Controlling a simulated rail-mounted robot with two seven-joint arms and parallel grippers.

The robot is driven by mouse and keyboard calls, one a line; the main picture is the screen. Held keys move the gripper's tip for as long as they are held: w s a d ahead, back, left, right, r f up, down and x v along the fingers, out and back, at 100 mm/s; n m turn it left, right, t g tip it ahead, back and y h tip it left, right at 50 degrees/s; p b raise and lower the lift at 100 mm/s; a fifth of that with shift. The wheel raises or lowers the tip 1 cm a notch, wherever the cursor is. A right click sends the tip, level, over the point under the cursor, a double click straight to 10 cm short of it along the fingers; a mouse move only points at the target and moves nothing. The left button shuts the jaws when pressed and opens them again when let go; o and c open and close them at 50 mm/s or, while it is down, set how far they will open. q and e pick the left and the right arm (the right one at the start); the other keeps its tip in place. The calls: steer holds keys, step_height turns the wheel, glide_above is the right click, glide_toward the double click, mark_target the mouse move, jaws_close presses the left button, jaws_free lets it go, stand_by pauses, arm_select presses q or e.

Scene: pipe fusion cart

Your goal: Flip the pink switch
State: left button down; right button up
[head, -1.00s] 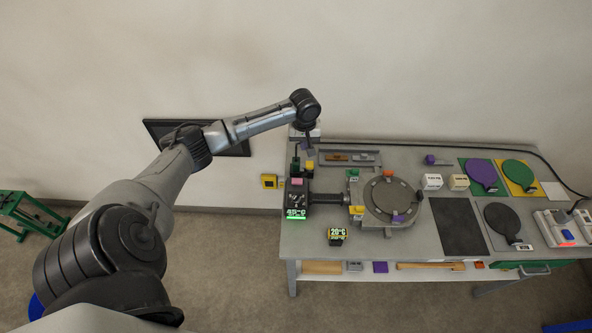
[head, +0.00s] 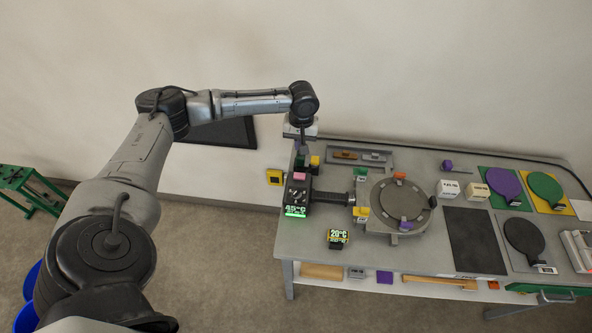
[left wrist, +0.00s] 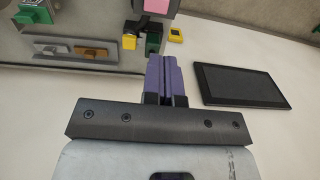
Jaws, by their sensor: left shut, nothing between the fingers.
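The pink switch (head: 300,176) sits on top of the black control unit (head: 299,192) at the left end of the cart. The unit's green display reads 45°C. In the left wrist view the pink switch (left wrist: 157,6) is at the top edge, partly cut off. My left gripper (head: 301,150) is above and behind the unit, pointing down, apart from the switch. Its purple fingers (left wrist: 164,75) are together and empty in the left wrist view. My right gripper is not in view.
Green and yellow blocks (head: 315,160) stand close behind the pink switch. A round clamp fixture (head: 392,203) is to its right. A 20°C display (head: 338,237) is at the front edge. A dark panel (left wrist: 240,86) is on the wall. Paddles lie at the right.

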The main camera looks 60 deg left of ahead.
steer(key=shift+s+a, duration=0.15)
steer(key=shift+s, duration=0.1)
